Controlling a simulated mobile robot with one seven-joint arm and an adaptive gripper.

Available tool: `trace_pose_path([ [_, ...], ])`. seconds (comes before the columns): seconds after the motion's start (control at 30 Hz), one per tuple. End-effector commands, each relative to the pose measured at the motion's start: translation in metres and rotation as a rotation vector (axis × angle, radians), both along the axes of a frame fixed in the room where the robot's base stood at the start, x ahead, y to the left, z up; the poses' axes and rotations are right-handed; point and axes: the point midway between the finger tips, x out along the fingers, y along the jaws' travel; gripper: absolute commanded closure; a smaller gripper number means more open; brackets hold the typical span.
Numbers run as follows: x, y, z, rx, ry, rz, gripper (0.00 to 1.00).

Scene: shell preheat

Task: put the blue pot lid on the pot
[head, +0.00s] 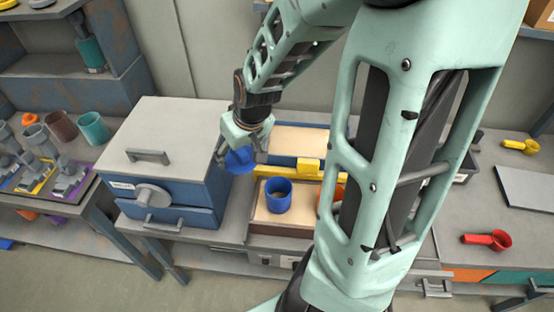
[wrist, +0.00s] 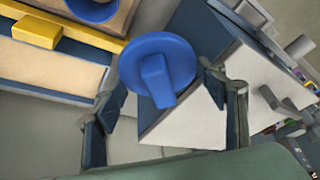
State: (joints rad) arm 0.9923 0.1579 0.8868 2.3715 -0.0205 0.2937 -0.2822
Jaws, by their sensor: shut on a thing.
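The blue pot lid (head: 240,161) hangs under my gripper (head: 245,147), left of the blue pot and beside the blue cabinet. In the wrist view the round lid (wrist: 180,55) with its block handle lies between the two fingers of my gripper (wrist: 162,84), which is shut on it. The blue pot (head: 278,196) stands upright and open in the front section of the wooden-floored tray unit. Its edge also shows at the top of the wrist view (wrist: 92,8). The lid is apart from the pot.
A yellow bar with a yellow block (head: 308,167) crosses the tray unit behind the pot. An orange vessel (head: 339,193) is partly hidden by my arm. The blue cabinet (head: 165,160) with a grey top stands left. A red scoop (head: 490,240) lies on the right bench.

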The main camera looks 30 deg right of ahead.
Motion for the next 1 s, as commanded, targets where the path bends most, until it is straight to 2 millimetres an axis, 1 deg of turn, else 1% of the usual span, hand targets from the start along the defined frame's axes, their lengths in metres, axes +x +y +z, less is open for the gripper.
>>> trace_pose_path([
  [0.1,-0.007,-0.011,-0.003,0.004,0.002,0.060,0.58],
  [0.47,-0.029,-0.038,-0.014,0.006,0.001,0.326,0.58],
  [0.8,-0.053,-0.065,-0.023,0.007,0.003,0.702,0.58],
  [1.0,-0.060,-0.077,-0.025,0.004,0.003,0.855,0.58],
])
